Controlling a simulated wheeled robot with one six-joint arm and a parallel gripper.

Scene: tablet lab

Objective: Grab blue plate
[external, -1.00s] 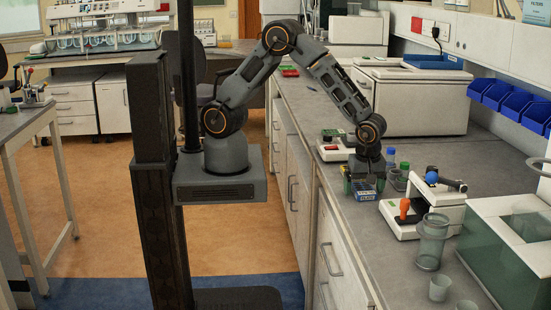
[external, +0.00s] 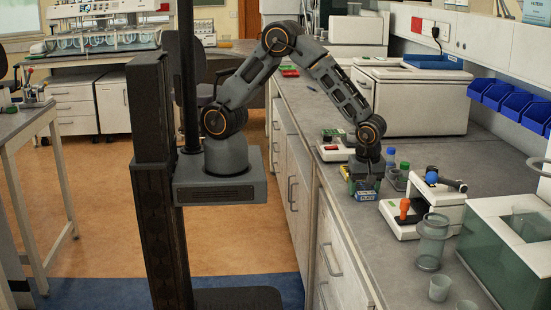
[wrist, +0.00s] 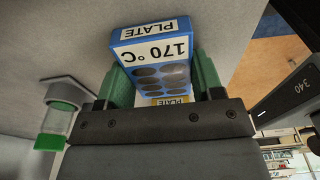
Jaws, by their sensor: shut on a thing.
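The blue plate (external: 366,196) is a small blue block on the grey bench top, near its front edge, in the external view. In the wrist view the blue plate (wrist: 160,72) shows white labels reading "PLATE" and "170 °C" and several dark round wells. My gripper (external: 363,185) points down over it. In the wrist view the green fingers of my gripper (wrist: 163,82) stand on either side of the plate and are shut on it. I cannot tell whether the plate is clear of the bench.
A white device with an orange knob (external: 405,212) and a glass jar (external: 431,243) stand to the right. A white device with a red part (external: 333,150) stands behind. Bare bench lies in front.

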